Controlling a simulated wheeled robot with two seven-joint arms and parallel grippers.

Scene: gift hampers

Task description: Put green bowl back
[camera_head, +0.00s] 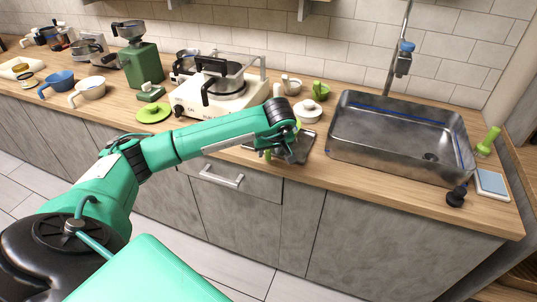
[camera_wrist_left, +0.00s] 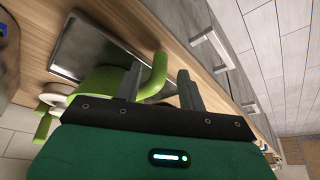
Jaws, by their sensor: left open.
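The green bowl shows in the left wrist view (camera_wrist_left: 98,80) at the edge of a dark flat tray (camera_wrist_left: 95,42). Its curved green handle (camera_wrist_left: 156,74) appears between the fingers of my left gripper (camera_wrist_left: 162,85). The fingers are open; whether they touch the handle I cannot tell. In the head view my left gripper (camera_head: 289,151) is low over the counter's front part, left of the sink, and hides most of the bowl. Only a small green bit (camera_head: 267,155) shows beside it. My right gripper is not in view.
A steel sink (camera_head: 345,140) is right of the gripper. A white stove (camera_head: 210,103) with a pan stands behind the arm. A green disc (camera_head: 153,112), a white bowl (camera_head: 91,90) and a blue bowl (camera_head: 60,82) are at left.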

